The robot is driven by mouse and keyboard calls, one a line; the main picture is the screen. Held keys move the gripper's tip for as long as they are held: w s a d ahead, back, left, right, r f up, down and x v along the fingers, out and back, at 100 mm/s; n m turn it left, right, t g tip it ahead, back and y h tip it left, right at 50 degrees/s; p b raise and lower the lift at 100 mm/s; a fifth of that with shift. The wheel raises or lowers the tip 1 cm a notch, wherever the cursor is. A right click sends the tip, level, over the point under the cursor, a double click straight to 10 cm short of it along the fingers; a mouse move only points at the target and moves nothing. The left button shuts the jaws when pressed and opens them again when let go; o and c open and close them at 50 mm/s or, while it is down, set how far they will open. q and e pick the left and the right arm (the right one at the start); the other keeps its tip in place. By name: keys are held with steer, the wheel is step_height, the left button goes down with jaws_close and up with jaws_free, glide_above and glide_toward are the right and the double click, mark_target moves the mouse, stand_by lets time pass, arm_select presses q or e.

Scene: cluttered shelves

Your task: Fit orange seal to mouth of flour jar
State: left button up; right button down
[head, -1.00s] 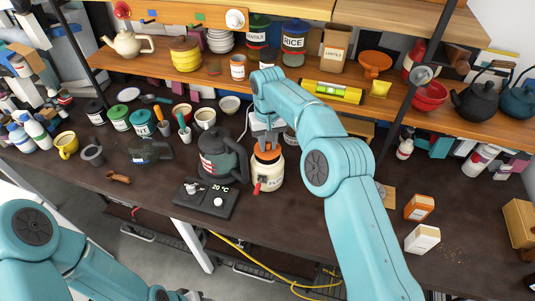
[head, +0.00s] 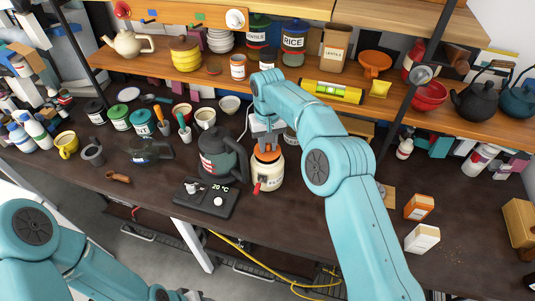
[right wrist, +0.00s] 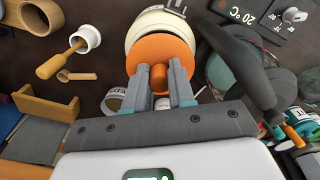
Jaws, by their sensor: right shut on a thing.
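The flour jar (head: 267,174) is a cream jar with a red clip on its front. It stands upright on the dark worktop, right of the grey kettle. The orange seal (head: 267,154) lies over its mouth. In the right wrist view the seal (right wrist: 150,52) is a round disc against the cream jar (right wrist: 158,22). My right gripper (right wrist: 160,82) is shut on the seal's small raised knob. I cannot tell whether the seal is fully seated. My left arm shows at the lower left of the head view; its fingertips are out of frame.
The grey kettle (head: 220,160) and the black scale (head: 206,198) stand close left of the jar. Mugs and tins stand farther left. The shelf (head: 200,75) with jars runs behind. Two small boxes, orange (head: 419,206) and white (head: 422,239), stand at right. The worktop's front middle is clear.

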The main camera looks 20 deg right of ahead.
steer(key=shift+f+b, duration=0.3)
steer(key=shift+f, duration=0.25)
steer(key=shift+f, duration=0.25)
steer(key=shift+f, duration=0.1)
stand_by(0.5)
